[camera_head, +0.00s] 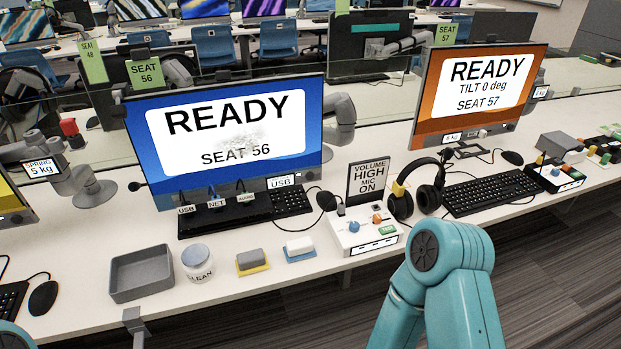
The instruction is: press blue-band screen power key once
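The blue screen (232,137) at seat 56 stands left of centre, showing READY on a white panel with a grey smudge on it. Its blue colour surrounds the panel. I cannot make out a power key on it. My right arm shows as teal links at the bottom right; its gripper is not in view. A bit of my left arm shows at the bottom left corner. A small grey piece (133,322) at the bottom edge may be part of my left gripper; its fingers cannot be made out. Nothing of mine touches the screen.
Before the screen are USB, NET and AUDIO plugs, a keyboard (291,201), a grey tray (141,274), a CLEAN jar (197,262), two sponge-like blocks and a white control box (362,232). Headphones (418,188) and the orange seat 57 screen (476,95) stand right.

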